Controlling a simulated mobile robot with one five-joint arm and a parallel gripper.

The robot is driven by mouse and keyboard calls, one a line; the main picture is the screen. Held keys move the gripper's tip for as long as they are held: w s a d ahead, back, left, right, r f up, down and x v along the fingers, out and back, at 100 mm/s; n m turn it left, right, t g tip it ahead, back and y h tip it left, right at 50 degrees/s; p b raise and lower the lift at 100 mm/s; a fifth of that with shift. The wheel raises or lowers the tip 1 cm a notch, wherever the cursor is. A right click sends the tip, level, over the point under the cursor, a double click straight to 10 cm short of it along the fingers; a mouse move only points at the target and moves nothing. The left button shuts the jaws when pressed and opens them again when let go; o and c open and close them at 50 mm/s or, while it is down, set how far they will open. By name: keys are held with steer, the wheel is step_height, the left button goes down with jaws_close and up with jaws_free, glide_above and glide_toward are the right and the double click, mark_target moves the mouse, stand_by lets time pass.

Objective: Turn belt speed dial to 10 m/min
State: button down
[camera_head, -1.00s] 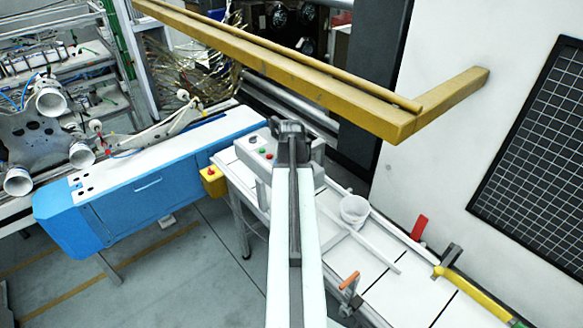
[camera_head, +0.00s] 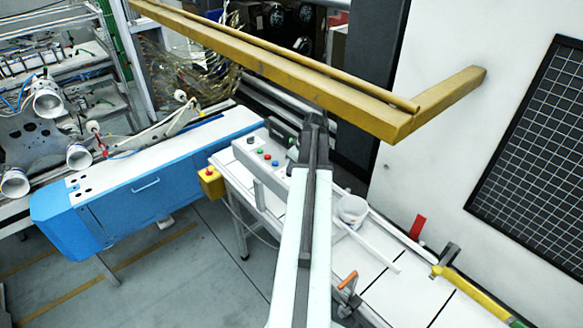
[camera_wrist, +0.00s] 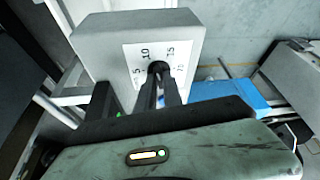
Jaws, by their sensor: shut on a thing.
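In the wrist view the belt speed dial (camera_wrist: 158,67) is a small dark knob on a white scale plate (camera_wrist: 133,54) with marks including 5, 10 and 15. The plate is on the face of a grey box (camera_wrist: 103,38). My gripper (camera_wrist: 159,79) is shut on the dial, its two dark fingers close together and covering most of it. The knob's pointer is hidden, so I cannot tell its setting. In the head view my arm covers the dial.
A grey control panel (camera_head: 246,153) with several coloured buttons stands left of my arm. A yellow beam (camera_head: 300,80) crosses above the conveyor. A blue cabinet (camera_head: 150,185) stands at the left.

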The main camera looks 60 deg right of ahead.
steer(key=shift+w+d+n+y, duration=0.15)
steer(key=shift+n+y, duration=0.55)
steer(key=shift+n, duration=1.2)
steer(key=c, duration=1.5)
jaws_free()
steer(key=p+v, duration=0.7)
steer(key=v, duration=0.1)
